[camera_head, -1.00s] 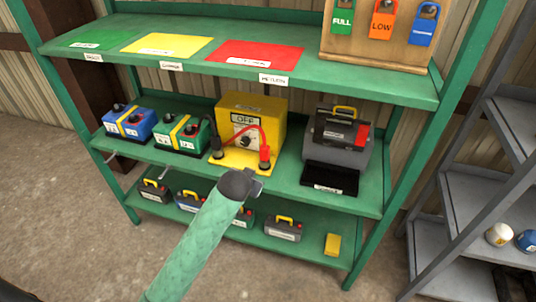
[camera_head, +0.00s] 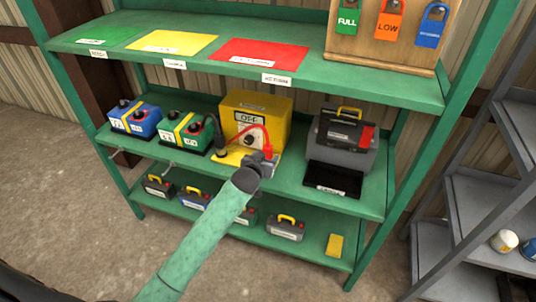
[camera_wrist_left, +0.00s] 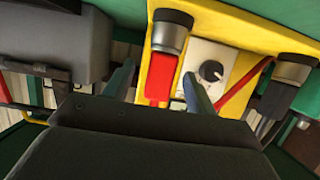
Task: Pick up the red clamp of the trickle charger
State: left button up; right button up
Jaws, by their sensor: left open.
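The yellow trickle charger (camera_head: 278,112) stands on the middle shelf, with a label reading OFF and a dial on its front. Its red clamp (camera_head: 267,150) stands at the right of the charger's yellow base, partly hidden behind my left gripper (camera_head: 263,163). In the left wrist view the red clamp (camera_wrist_left: 161,76) shows between the two fingers of the open left gripper (camera_wrist_left: 158,85), with gaps on both sides. The black clamp (camera_head: 219,142) stands at the left of the base and also shows in the left wrist view (camera_wrist_left: 285,80). My right gripper is not in view.
A blue battery (camera_head: 135,119) and a green battery (camera_head: 187,130) stand left of the charger. A grey-black device (camera_head: 341,138) with a black tray stands to the right. The upper shelf (camera_head: 120,46) hangs above. Several batteries sit on the bottom shelf.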

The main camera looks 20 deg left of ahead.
aim_at(269, 152)
pick_arm(q)
jog(key=shift+w, duration=0.45)
jog(key=shift+w+a+p, duration=0.1)
jog(key=shift+w+p, duration=0.35)
jog(key=shift+w, duration=0.1)
jog(key=shift+x, duration=1.1)
jog(key=shift+w+f+p, duration=0.3)
jog(key=shift+f, duration=0.05)
jog(key=c, duration=1.2)
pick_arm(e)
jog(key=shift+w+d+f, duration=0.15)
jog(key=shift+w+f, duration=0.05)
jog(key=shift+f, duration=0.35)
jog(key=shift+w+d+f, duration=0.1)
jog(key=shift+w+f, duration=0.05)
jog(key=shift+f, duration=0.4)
pick_arm(q)
jog(key=shift+r, duration=0.1)
